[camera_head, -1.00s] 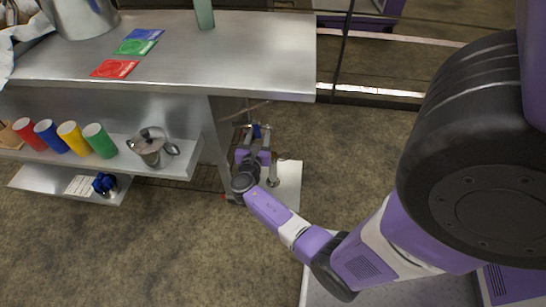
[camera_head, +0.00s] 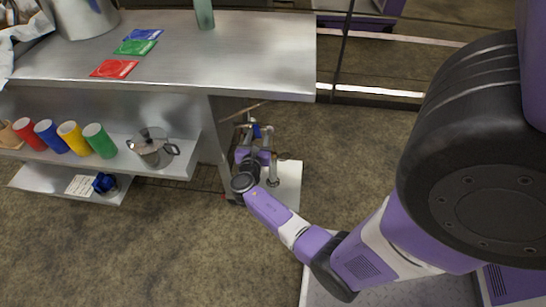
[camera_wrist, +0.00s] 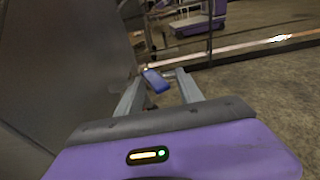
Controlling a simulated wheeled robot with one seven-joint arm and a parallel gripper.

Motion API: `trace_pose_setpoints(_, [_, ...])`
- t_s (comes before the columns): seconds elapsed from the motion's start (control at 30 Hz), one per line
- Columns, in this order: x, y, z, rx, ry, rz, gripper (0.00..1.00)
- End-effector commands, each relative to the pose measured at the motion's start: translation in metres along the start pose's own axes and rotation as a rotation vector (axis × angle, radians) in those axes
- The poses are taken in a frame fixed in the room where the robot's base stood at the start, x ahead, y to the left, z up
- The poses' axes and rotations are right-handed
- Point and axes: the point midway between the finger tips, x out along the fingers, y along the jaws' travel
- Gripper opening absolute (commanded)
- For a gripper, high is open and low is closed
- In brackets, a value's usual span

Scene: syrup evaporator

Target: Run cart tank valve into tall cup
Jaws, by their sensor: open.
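A small blue valve handle (camera_wrist: 155,82) sits between the two fingers of my gripper (camera_wrist: 159,76) in the wrist view. My gripper is open, with a finger on each side of the handle; I cannot tell whether either touches it. In the head view my gripper (camera_head: 258,135) reaches low beside the table's right end, with the blue handle (camera_head: 256,131) at its fingers. The tank itself is mostly hidden. A tall grey-green cup-like vessel (camera_head: 204,14) stands on the tabletop, cut off by the top edge. I cannot tell whether a cup stands under the valve.
The steel table (camera_head: 230,60) carries red (camera_head: 114,69), green (camera_head: 135,47) and blue (camera_head: 144,34) cards and a metal pot (camera_head: 82,15). Its shelf holds several coloured cups (camera_head: 99,140) and a metal jug (camera_head: 153,148). A pale base plate (camera_head: 289,182) lies beside my wrist. Open floor lies in front.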

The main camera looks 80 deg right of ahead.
Motion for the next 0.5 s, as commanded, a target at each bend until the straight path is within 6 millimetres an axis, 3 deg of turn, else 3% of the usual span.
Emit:
trace_pose_setpoints(0.37, [0.0,0.001,0.0,0.0,0.0,0.0,0.44])
trace_pose_setpoints(0.5, [-0.002,0.012,-0.001,0.001,0.0,0.002,0.44])
